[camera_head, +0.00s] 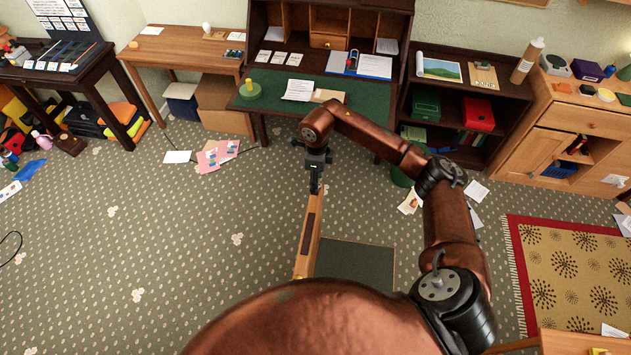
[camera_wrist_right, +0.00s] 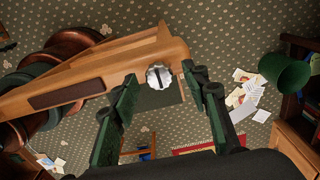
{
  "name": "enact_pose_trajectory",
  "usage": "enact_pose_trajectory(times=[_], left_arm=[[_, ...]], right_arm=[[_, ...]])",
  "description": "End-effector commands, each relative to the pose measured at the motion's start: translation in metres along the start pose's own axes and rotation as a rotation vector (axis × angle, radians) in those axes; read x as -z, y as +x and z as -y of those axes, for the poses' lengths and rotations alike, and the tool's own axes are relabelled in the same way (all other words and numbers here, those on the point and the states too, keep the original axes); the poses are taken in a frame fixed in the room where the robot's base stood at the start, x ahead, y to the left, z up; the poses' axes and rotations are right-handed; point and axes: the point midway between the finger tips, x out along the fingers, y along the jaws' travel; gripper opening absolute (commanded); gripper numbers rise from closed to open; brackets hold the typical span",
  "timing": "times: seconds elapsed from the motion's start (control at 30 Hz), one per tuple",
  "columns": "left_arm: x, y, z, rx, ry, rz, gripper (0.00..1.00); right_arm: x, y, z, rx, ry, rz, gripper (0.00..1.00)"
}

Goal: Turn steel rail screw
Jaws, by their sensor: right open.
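The steel rail screw (camera_wrist_right: 159,77) is a silver knurled knob with a dark slot across it, at the end of a wooden rail (camera_wrist_right: 115,75) in the right wrist view. My right gripper (camera_wrist_right: 159,71) is open, with one green finger on each side of the screw. A gap shows on both sides; I cannot tell how far the fingertips are from it in depth. In the head view the right gripper (camera_head: 316,183) points down at the far end of the wooden rail (camera_head: 307,235). I cannot make out the screw there. My left gripper is not in view.
The green-topped desk (camera_head: 290,112) stands behind the right arm. A dark bookshelf (camera_head: 466,95) and a wooden cabinet (camera_head: 575,125) stand to the right. A patterned rug (camera_head: 570,285) lies at the lower right. Papers (camera_head: 217,155) lie on the carpet. The left floor is mostly clear.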

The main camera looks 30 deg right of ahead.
Motion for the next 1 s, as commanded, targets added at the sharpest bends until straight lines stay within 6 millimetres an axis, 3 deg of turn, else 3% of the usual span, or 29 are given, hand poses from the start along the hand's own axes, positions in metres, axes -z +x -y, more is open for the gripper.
enact_pose_trajectory(times=[0.5, 0.7, 1.0], left_arm=[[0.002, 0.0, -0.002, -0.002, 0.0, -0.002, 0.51], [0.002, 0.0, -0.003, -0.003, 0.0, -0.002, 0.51], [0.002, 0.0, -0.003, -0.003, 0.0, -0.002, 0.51]], right_arm=[[-0.001, -0.097, 0.002, 0.003, 0.0, 0.002, 0.42], [0.0, -0.112, 0.002, 0.002, 0.001, 0.001, 0.42], [-0.001, -0.113, 0.001, 0.001, 0.001, 0.001, 0.42]])
